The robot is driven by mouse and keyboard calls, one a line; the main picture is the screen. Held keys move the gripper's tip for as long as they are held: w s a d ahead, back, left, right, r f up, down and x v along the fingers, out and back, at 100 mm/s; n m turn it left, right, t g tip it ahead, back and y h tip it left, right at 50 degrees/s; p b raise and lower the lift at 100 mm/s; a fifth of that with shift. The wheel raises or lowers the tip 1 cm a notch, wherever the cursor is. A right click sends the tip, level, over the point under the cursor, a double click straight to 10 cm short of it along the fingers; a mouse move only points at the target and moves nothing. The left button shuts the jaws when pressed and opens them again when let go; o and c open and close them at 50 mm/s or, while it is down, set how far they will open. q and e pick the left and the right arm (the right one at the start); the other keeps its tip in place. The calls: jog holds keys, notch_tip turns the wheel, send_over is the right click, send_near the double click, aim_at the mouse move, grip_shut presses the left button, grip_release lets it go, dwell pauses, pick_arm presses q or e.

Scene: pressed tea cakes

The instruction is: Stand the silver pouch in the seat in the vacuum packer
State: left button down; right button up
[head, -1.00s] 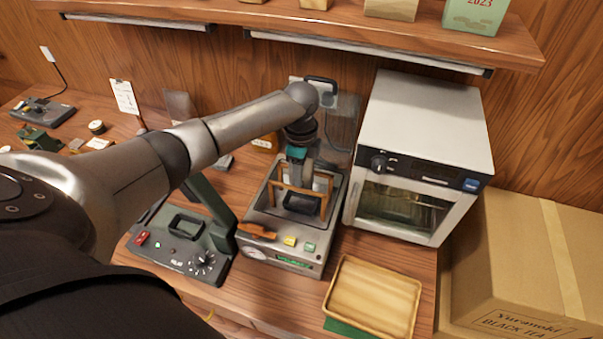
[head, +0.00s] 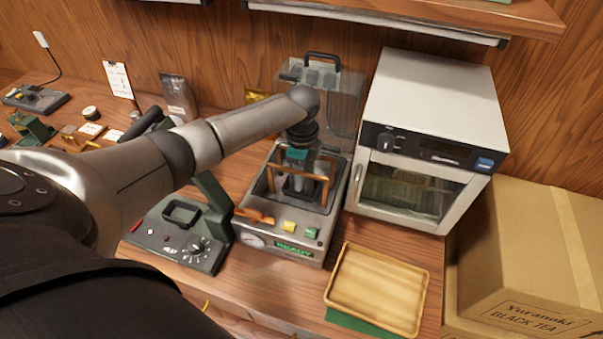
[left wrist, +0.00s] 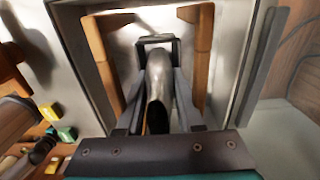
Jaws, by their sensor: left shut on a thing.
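The vacuum packer (head: 285,250) stands open in the middle of the bench, its clear lid (head: 340,95) raised behind. My left gripper (head: 300,186) reaches down into its chamber between wooden side pieces. In the left wrist view the gripper (left wrist: 157,105) is shut on the silver pouch (left wrist: 157,92), a shiny narrow shape seen from above. A dark square frame, apparently the seat (left wrist: 158,40), shows just beyond the pouch. The pouch's bottom is hidden, so I cannot tell whether it rests in the seat. My right gripper is out of view.
A sealer-like device with a dial (head: 180,240) stands left of the packer and a white oven (head: 420,130) right of it. A wooden tray (head: 375,290) lies in front. Another silver pouch (head: 178,97) stands at the back. Cardboard boxes (head: 530,260) are at the right.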

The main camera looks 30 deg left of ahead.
pick_arm(q)
jog(key=shift+f, duration=0.15)
dwell(0.4)
jog(key=shift+c, duration=2.3)
grip_release()
notch_tip(320, 180, up, 15)
jog(key=shift+r+p, duration=0.15)
jog(key=shift+p, duration=0.4)
